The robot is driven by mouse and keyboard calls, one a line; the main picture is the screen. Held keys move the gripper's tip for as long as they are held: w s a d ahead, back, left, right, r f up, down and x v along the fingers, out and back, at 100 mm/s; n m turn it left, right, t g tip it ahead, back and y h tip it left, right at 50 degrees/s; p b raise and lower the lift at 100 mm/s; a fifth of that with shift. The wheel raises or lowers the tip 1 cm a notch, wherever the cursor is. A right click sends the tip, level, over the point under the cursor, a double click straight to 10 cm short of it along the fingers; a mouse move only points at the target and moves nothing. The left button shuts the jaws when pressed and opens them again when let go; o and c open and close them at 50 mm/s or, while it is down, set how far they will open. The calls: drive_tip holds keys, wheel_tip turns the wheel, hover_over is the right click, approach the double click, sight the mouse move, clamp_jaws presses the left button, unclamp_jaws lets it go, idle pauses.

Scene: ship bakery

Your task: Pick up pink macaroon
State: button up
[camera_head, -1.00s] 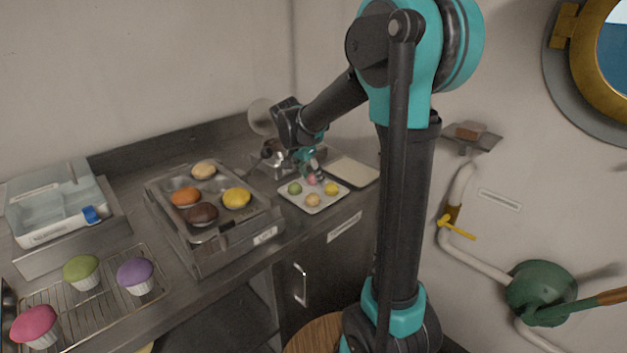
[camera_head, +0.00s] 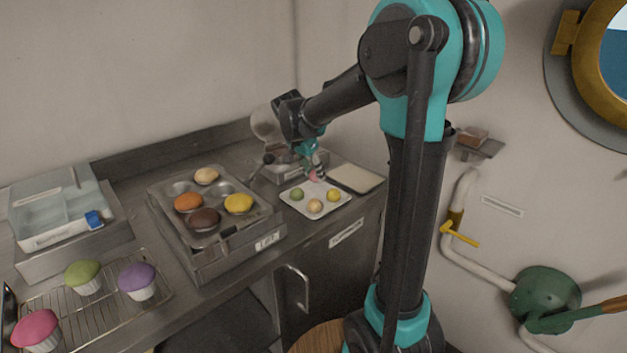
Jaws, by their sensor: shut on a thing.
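The pink macaroon (camera_head: 313,176) is small and partly hidden between the fingers of my gripper (camera_head: 315,172). My gripper is shut on it, pointing down over the back of a white square plate (camera_head: 289,200). The macaroon seems to be a little above the plate, though the gap is hard to judge at this size. On the plate lie a green macaroon (camera_head: 297,194), a yellow macaroon (camera_head: 333,195) and a tan macaroon (camera_head: 315,206).
A muffin tin (camera_head: 171,217) with several muffins stands left of the plate. An empty pale tray (camera_head: 356,178) lies right of it. A wire rack (camera_head: 100,312) with cupcakes and a lidded container (camera_head: 58,205) are further left. The wall is close behind.

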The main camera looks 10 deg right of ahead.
sight(313, 172)
wheel_tip(313, 172, up, 17)
drive_tip(key=shift+f, duration=0.2)
idle(0.6)
